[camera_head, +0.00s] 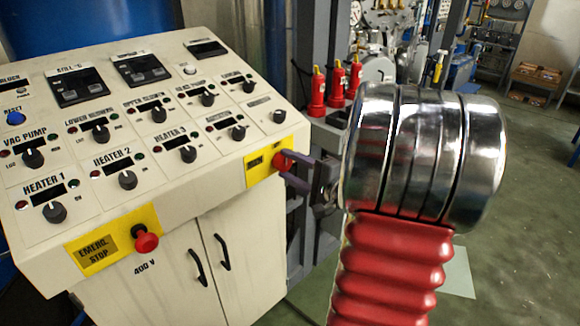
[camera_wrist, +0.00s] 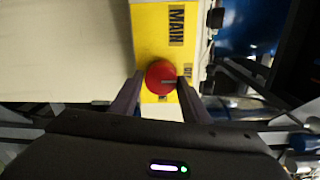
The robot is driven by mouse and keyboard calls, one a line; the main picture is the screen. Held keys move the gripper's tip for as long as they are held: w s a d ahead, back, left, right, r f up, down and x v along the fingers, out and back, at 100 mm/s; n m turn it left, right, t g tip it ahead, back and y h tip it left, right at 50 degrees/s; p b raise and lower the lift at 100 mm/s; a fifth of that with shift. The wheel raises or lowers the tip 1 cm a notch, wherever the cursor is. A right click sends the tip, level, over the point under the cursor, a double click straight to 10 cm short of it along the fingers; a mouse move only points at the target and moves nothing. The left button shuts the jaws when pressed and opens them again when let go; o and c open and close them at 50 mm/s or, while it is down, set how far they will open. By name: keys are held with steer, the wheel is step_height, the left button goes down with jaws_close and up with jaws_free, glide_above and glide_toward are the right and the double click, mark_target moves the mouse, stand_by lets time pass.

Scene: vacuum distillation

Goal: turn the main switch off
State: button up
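The main switch (camera_head: 282,160) is a red round knob on a yellow plate (camera_head: 256,172) at the right end of the cream control panel. In the wrist view the red knob (camera_wrist: 161,78) sits on its yellow plate marked MAIN (camera_wrist: 158,30), with a grey bar across its right half. My gripper (camera_head: 298,172) is at the knob. In the wrist view its two dark fingers (camera_wrist: 160,92) stand apart, one on each side of the knob. The right finger looks very close to the knob; I cannot tell if either touches it.
A red emergency stop button (camera_head: 146,242) sits on another yellow plate at the panel's lower front. Several black knobs, such as the Heater 3 knob (camera_head: 188,154), are left of the switch. Red bottle-like items (camera_head: 336,84) stand behind my arm. Open floor lies at the right.

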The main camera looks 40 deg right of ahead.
steer(key=o, duration=0.4)
steer(key=shift+s, duration=0.1)
steer(key=s, duration=1.3)
steer(key=shift+s+d+r, duration=0.2)
steer(key=shift+s+r, duration=0.05)
steer(key=shift+a, duration=0.1)
stand_by(0.4)
